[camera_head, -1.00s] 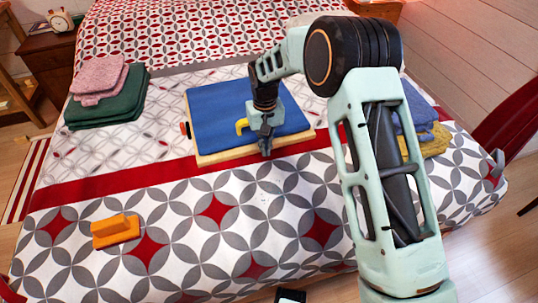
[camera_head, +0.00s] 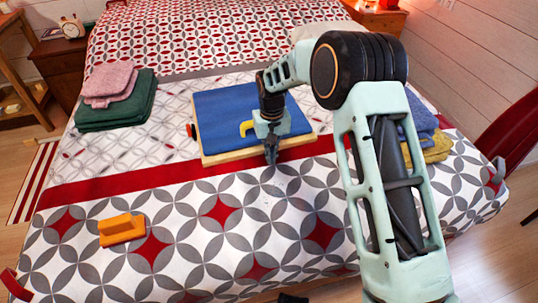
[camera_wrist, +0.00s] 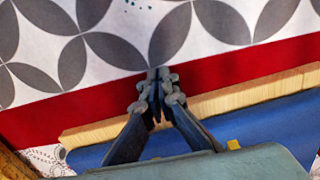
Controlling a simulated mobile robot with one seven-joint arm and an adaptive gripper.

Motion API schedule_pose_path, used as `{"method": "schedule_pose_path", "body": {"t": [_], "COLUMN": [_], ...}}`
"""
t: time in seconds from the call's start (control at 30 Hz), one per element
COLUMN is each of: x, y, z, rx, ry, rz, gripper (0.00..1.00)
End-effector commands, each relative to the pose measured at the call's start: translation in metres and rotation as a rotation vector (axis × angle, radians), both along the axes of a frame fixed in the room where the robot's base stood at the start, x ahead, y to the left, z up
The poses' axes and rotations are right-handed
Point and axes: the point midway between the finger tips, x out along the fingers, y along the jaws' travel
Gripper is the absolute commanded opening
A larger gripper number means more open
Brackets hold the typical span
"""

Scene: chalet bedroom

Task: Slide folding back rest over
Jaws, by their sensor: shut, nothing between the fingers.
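The folding back rest (camera_head: 225,112) lies flat on the bed, a blue panel on a pale wooden frame. Its wooden front edge (camera_head: 228,158) runs along the red stripe of the bedspread. In the wrist view its blue panel (camera_wrist: 275,128) and wooden edge (camera_wrist: 235,97) lie below the fingertips. My gripper (camera_head: 272,161) is shut and empty, pointing down at the front edge. In the wrist view its fingertips (camera_wrist: 157,78) show over the red stripe and white pattern, just past the edge. Contact with the frame cannot be told. My arm hides part of the panel.
Folded green and pink towels (camera_head: 117,108) lie left of the back rest. Blue and yellow towels (camera_head: 430,145) lie to the right, partly behind my arm. An orange block-like object (camera_head: 122,231) lies at the front left. The bedspread in front of the back rest is clear.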

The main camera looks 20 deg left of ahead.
Motion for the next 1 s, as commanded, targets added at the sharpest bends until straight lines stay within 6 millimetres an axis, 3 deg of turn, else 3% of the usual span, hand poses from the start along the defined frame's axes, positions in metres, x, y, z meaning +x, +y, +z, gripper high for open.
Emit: {"method": "schedule_pose_path", "body": {"t": [0.07,0.1,0.2,0.4,0.77,0.87,0.97,1.0], "x": [-0.001,0.001,0.000,-0.001,-0.001,0.006,0.029,0.042], "y": [-0.003,-0.002,-0.002,-0.002,-0.002,-0.005,-0.012,-0.016], "z": [0.000,0.019,0.043,0.081,0.100,0.109,0.137,0.155], "rx": [-0.001,0.003,0.002,0.001,-0.001,-0.006,-0.015,-0.016], "ry": [0.001,-0.004,-0.003,-0.001,0.000,-0.036,-0.150,-0.218], "rz": [-0.001,0.000,0.000,0.001,0.000,-0.006,-0.024,-0.036], "gripper": [0.00,0.00,0.00,0.00,0.00,0.00,0.00,0.00]}}
